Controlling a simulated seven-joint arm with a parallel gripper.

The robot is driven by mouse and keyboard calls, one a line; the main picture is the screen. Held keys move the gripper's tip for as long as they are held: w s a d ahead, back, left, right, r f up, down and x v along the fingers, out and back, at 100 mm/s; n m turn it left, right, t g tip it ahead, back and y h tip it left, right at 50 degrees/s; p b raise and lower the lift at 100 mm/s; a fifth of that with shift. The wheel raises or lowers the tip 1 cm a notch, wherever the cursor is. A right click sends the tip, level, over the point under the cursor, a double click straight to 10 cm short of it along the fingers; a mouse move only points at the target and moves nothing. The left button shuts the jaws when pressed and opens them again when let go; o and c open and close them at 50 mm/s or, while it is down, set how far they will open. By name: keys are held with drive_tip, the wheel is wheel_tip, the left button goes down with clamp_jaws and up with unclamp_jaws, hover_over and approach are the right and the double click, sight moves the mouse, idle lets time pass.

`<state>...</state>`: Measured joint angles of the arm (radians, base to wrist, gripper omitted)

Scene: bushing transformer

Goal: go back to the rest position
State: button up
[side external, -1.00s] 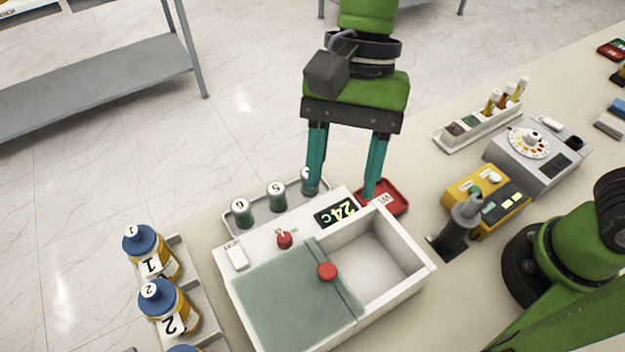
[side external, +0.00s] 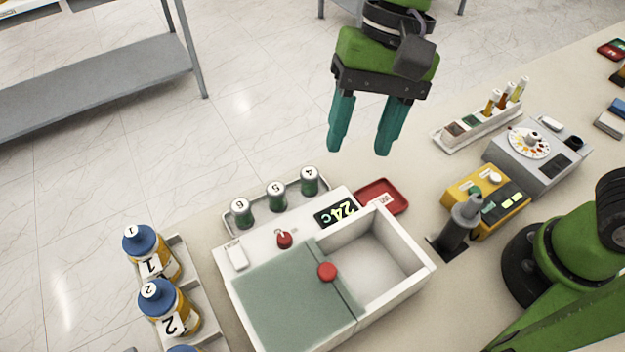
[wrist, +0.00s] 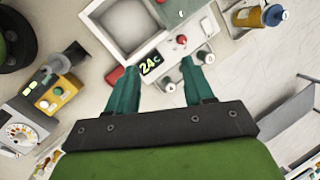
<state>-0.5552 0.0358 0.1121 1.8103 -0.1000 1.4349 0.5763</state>
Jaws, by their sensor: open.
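My gripper (side external: 361,143) has two teal fingers below a dark bracket and green wrist. It hangs in the air above the back edge of the table, behind the white bath and its display. The fingers are spread apart with nothing between them. In the wrist view my gripper (wrist: 162,75) is also open and empty, its fingers pointing toward the 24c display.
A white bath (side external: 400,281) with a sliding green lid stands below. Green-sided cans (side external: 277,196) sit in a tray behind it, near a red tray (side external: 380,197). Blue-capped bottles (side external: 165,308) stand left. A tube rack (side external: 480,122), dial device (side external: 540,150) and yellow device (side external: 487,200) stand right.

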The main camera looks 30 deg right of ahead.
drive_tip(key=s+d+t+h, duration=0.1)
drive_tip(key=d+t, duration=0.7)
drive_tip(key=d, duration=1.5)
drive_tip(key=shift+s+d+n, duration=0.25)
drive_tip(key=shift+d+n, duration=0.15)
